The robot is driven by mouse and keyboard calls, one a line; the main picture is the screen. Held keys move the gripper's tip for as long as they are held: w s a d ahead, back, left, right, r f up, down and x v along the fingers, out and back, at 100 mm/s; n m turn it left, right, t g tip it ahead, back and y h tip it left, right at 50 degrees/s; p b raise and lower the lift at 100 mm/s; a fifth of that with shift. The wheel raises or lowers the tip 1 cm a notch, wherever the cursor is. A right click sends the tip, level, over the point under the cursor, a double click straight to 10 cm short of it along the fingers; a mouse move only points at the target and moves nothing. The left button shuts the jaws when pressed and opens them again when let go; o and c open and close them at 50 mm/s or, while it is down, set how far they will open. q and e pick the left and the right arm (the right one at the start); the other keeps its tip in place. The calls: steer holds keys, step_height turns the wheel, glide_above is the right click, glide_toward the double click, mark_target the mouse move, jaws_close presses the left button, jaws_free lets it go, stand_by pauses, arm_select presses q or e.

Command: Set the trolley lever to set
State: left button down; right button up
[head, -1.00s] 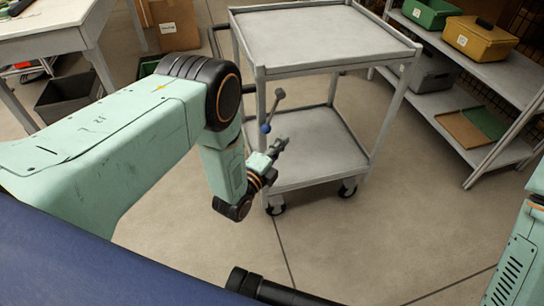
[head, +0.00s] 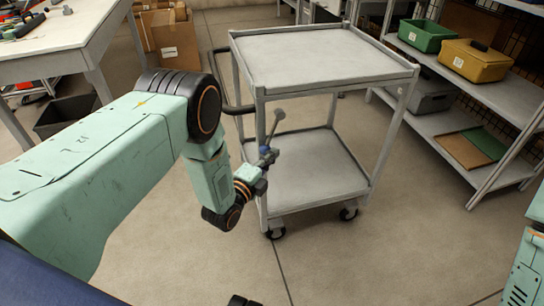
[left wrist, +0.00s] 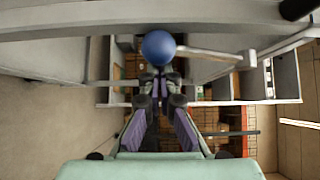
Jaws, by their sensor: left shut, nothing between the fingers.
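The grey trolley (head: 325,62) stands ahead of me with its lever (head: 272,132) at the near left post. The lever is a thin grey rod slanting down to a blue ball knob (head: 264,149). In the left wrist view the blue knob (left wrist: 158,47) sits just beyond my fingertips, and the rod (left wrist: 205,53) runs right to its pivot. My left gripper (head: 269,158) is shut and empty, right by the knob; I cannot tell whether they touch. The lever's markings cannot be read. My right gripper is not in view.
A shelf rack (head: 455,125) with a green bin (head: 424,36) and a yellow bin (head: 476,60) stands right of the trolley. A workbench (head: 60,45) and cardboard boxes (head: 172,40) are at the back left. The floor in front is clear.

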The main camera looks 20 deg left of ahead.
arm_select(q)
steer(key=shift+s+a+r+p, duration=0.15)
steer(key=shift+a+p, duration=0.15)
steer(key=shift+p, duration=0.3)
steer(key=s+a+r+m+g+y+p, duration=0.2)
steer(key=r+p, duration=0.3)
steer(key=p, duration=0.5)
steer(key=s+a+r+m+g+y+p, duration=0.2)
steer(key=a+r+m+g+p, duration=0.1)
steer(key=p, duration=0.8)
steer(key=shift+s+a+r+g, duration=0.15)
steer(key=shift+a+r+g, duration=0.55)
steer(key=shift+r, duration=0.65)
steer(key=shift+f, duration=0.1)
